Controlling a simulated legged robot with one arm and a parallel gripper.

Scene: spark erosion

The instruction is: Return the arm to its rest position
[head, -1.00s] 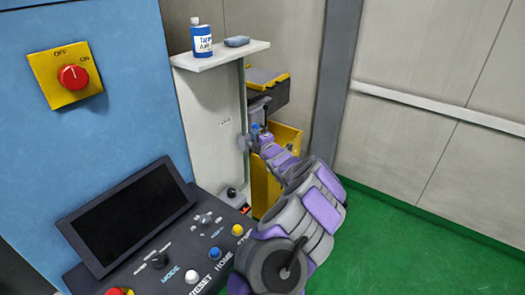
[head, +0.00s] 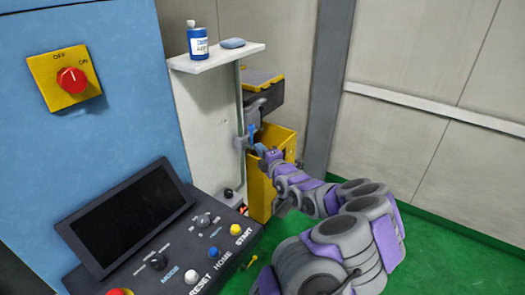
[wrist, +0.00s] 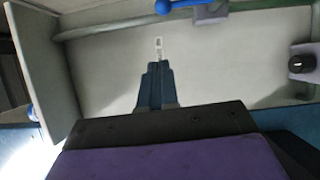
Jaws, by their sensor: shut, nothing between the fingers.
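My grey and purple arm (head: 345,225) reaches from the lower right of the head view toward the white panel beside the blue machine. My gripper (wrist: 158,68) is shut and empty in the wrist view, its dark blue fingers together, pointing at the pale panel. In the head view it is small and partly hidden, near the yellow bin.
A blue-handled clamp (wrist: 208,13) sits on a rail close ahead. A yellow bin (head: 262,195) stands behind the arm. A shelf (head: 228,57) holds a blue bottle (head: 198,43). A control panel (head: 205,262) lies left. Green floor (head: 430,250) is clear at right.

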